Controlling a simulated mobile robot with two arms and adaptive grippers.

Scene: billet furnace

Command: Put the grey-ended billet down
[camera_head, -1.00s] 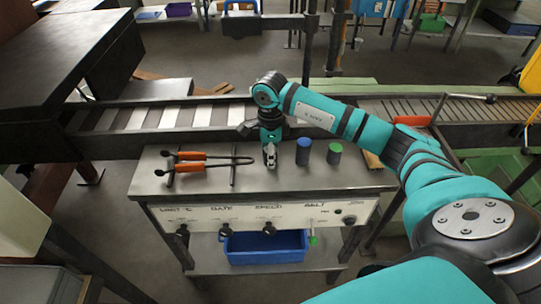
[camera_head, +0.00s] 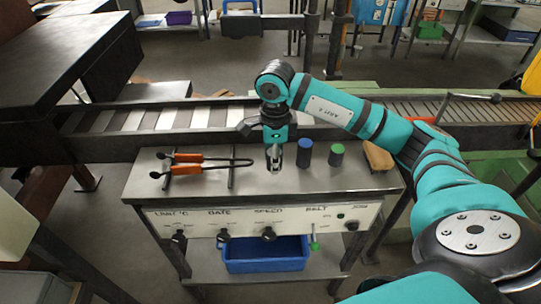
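My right gripper (camera_head: 275,158) points straight down over the bench top (camera_head: 215,190), left of a blue-topped billet (camera_head: 305,153). It appears shut on a small grey piece, which I take to be the grey-ended billet (camera_head: 275,153). The fingers hide most of it, and its lower end is at or very near the bench surface; contact cannot be told. A green-topped billet (camera_head: 337,155) stands upright right of the blue-topped one. My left gripper is out of view.
Orange-handled tongs (camera_head: 205,163) lie on a rest at the bench's left. A tan block (camera_head: 378,157) lies at the right end. A roller conveyor (camera_head: 150,119) runs behind. A blue bin (camera_head: 265,254) is on the shelf below. The bench front is clear.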

